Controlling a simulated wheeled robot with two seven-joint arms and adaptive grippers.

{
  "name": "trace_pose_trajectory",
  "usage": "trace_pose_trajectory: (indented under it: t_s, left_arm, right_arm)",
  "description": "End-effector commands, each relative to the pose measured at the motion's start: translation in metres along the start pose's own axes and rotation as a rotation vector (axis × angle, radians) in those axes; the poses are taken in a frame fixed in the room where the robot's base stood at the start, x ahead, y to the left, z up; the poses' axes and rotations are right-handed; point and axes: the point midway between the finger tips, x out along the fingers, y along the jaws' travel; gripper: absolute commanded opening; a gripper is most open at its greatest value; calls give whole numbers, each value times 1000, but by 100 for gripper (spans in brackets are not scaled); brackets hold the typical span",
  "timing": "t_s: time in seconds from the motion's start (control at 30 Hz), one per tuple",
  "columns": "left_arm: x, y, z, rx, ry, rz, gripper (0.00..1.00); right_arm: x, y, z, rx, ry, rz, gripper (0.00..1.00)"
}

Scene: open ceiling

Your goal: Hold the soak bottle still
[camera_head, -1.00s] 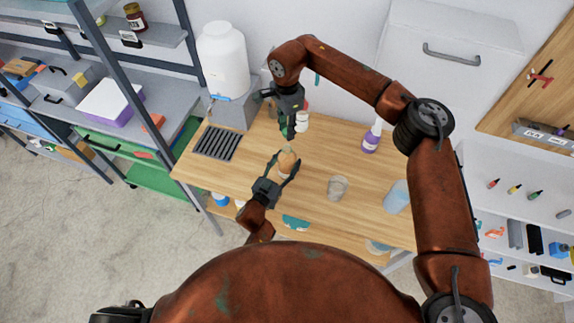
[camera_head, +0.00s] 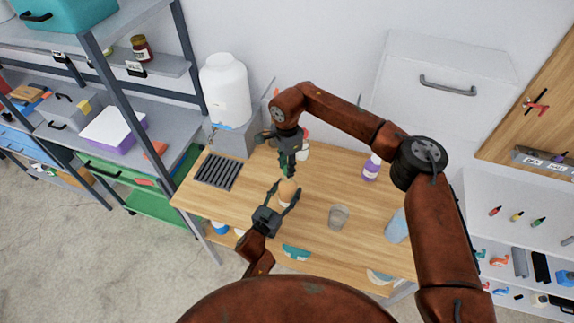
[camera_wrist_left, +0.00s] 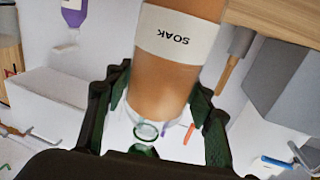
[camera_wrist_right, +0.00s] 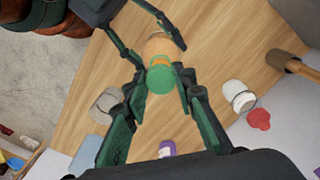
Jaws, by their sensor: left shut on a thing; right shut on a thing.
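The soak bottle (camera_head: 288,194) is amber with a white SOAK label (camera_wrist_left: 176,38). It stands at the middle-left of the wooden table, and the label reads upside down in the left wrist view. My left gripper (camera_head: 286,189) is shut around the bottle's body from the near side. My right gripper (camera_head: 288,172) comes from above and is shut at the bottle's green top (camera_wrist_right: 160,76), with a finger on either side. The exact contact at the top is partly hidden in the head view.
A clear cup (camera_head: 338,216) and a purple bottle (camera_head: 371,168) stand to the right on the table (camera_head: 320,255). A slotted dark tray (camera_head: 216,172) lies left, below a large white jug (camera_head: 225,92).

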Motion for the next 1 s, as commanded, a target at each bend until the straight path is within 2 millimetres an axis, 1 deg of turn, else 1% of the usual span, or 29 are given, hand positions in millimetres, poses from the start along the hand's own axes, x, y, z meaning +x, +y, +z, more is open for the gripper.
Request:
trace_pose_trajectory:
  t_s: [0.03,0.1,0.57,0.87,1.0]
  left_arm:
    - [0,0,0,1,0,0,6]
    - [0,0,0,1,0,0,6]
    - [0,0,0,1,0,0,6]
    - [0,0,0,1,0,0,6]
    - [0,0,0,1,0,0,6]
  right_arm:
    - [4,0,0,0,0,0,17]
    - [6,0,0,1,1,0,17]
    - [6,0,0,0,1,0,17]
    - [21,0,0,1,0,-1,17]
    - [23,0,0,0,0,-1,17]
